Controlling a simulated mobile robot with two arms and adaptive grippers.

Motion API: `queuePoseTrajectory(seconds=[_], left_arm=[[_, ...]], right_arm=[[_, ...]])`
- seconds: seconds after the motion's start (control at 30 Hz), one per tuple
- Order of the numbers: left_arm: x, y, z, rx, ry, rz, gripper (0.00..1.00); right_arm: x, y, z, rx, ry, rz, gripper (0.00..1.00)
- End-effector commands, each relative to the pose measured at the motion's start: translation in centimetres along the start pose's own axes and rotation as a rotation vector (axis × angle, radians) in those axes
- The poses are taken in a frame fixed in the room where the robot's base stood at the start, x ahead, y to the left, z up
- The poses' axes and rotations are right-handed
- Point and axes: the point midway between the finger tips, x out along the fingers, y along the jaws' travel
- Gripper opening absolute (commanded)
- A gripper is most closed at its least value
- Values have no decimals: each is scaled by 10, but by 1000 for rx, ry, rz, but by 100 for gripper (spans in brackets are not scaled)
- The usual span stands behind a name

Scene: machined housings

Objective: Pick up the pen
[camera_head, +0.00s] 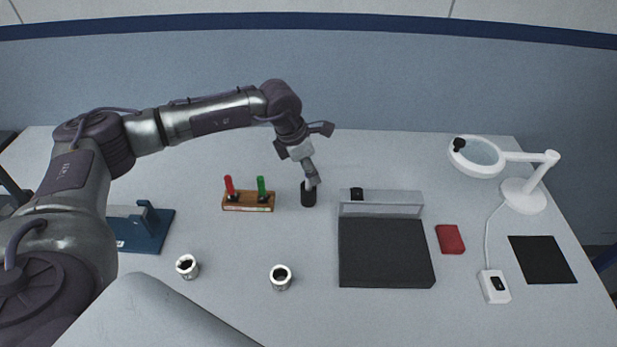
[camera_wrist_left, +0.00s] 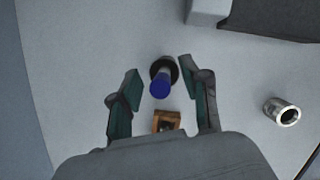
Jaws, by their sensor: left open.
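The pen (camera_wrist_left: 160,87) shows in the left wrist view as a blue round end standing in a black holder (camera_wrist_left: 165,68). The black holder (camera_head: 308,197) stands on the table in the head view, right of the wooden block, and my gripper hides the pen there. My left gripper (camera_head: 311,181) is right above the holder, pointing down. In the left wrist view its open fingers (camera_wrist_left: 160,79) lie on either side of the pen, with gaps on both sides. My right gripper is not in view.
A wooden block (camera_head: 248,207) with red and green handled tools stands close left of the holder. A grey tray (camera_head: 387,252) lies to the right. Two metal cylinders (camera_head: 187,267) (camera_head: 281,278) stand in front. A red box (camera_head: 450,239) and a magnifier lamp (camera_head: 524,196) are farther right.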

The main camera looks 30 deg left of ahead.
Motion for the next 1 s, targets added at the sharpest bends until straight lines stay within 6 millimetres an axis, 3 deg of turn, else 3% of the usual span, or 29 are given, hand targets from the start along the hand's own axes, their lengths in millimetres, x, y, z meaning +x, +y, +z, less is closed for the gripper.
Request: queuePoseTrajectory(seconds=[0.13, 0.37, 0.67, 1.0], left_arm=[[14, -1, 1, 1, 0, -1, 46], [17, 0, 0, 1, -2, 0, 46], [16, 0, 0, 0, -2, -1, 0], [13, 0, 2, 0, -3, 0, 0]], right_arm=[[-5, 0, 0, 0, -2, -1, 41], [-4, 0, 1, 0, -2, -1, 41], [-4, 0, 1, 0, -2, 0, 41], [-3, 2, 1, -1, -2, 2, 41]])
